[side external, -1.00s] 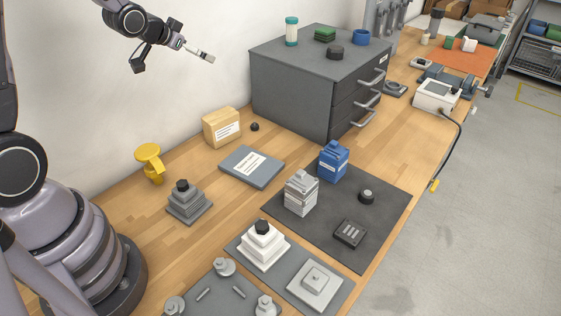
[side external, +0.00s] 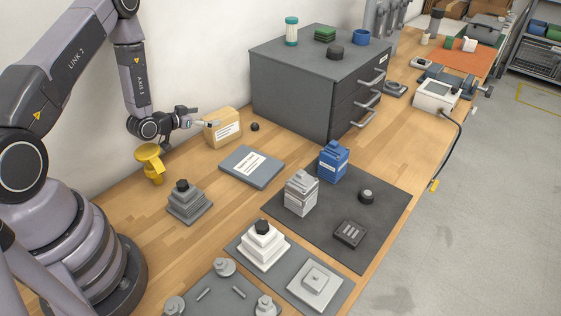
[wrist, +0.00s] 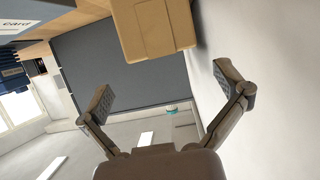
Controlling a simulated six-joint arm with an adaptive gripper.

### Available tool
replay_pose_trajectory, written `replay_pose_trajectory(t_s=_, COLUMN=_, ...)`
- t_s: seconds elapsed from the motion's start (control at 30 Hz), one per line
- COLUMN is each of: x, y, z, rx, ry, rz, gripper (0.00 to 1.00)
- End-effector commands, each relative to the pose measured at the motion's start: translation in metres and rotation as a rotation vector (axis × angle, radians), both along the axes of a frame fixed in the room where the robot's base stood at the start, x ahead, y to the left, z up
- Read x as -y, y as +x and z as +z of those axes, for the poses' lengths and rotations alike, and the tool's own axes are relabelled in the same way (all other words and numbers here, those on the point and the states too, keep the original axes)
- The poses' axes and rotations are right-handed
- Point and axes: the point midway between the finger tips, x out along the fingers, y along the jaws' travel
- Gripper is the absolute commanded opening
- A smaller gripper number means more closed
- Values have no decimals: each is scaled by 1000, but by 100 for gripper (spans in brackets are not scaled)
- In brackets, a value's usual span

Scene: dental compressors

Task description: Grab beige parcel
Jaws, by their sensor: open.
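The beige parcel (side external: 224,129) is a small box with a white label, standing on the wooden bench near the wall in the side view. In the wrist view the parcel (wrist: 153,28) is at the top middle, ahead of the fingers. My gripper (side external: 209,122) is at the parcel's left side in the side view, level with its upper part. In the wrist view my gripper (wrist: 168,88) has its two fingers spread wide with nothing between them. Whether a fingertip touches the parcel I cannot tell.
A yellow funnel-like part (side external: 151,163) stands just below my wrist. A grey-blue labelled box (side external: 251,166) lies in front of the parcel. A small black knob (side external: 255,127) sits to its right. The dark drawer cabinet (side external: 290,95) stands behind.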

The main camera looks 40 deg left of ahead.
Motion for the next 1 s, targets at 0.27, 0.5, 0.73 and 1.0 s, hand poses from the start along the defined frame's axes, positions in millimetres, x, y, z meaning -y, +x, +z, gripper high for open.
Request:
replay_pose_trajectory(t_s=0.27, x=1, y=30, z=-19, rx=1, ry=2, rz=-3, gripper=98)
replay_pose_trajectory(t_s=0.5, x=1, y=47, z=-25, rx=-2, ry=1, rz=-1, gripper=98)
replay_pose_trajectory(t_s=0.73, x=0, y=47, z=-25, rx=-2, ry=0, rz=0, gripper=90)
replay_pose_trajectory(t_s=1.0, x=0, y=47, z=-25, rx=-2, ry=0, rz=0, gripper=55)
